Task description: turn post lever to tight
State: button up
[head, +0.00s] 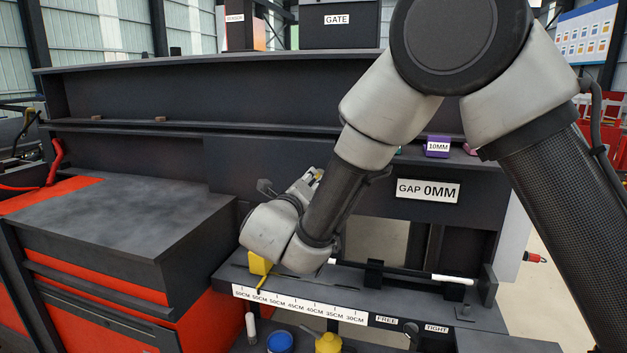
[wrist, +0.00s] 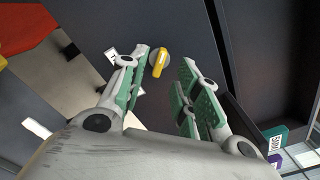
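In the head view, a dark lever (head: 411,329) sits low on the bench front, between the FREE label (head: 386,320) and the TIGHT label (head: 436,328). My gripper (head: 308,186) is well up and left of it, partly hidden behind my arm, by the dark panel. In the wrist view, my gripper (wrist: 166,57) is open, its green-padded fingers apart. A yellow knob handle (wrist: 160,62) on a grey round base shows between the fingertips, with no clear contact. I cannot tell whether this knob is the post lever. A partly hidden white label (wrist: 111,57) is left of it.
A ruler strip (head: 300,305) runs along the bench edge, with a yellow block (head: 259,264) above its left end. A GAP 0MM sign (head: 428,191) is on the panel. A dark-topped red cabinet (head: 110,225) stands left. A yellow container (head: 328,343) and blue container (head: 280,342) sit below.

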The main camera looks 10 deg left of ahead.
jog(key=s, duration=0.6)
jog(key=shift+s+a, duration=0.3)
jog(key=shift+a, duration=0.15)
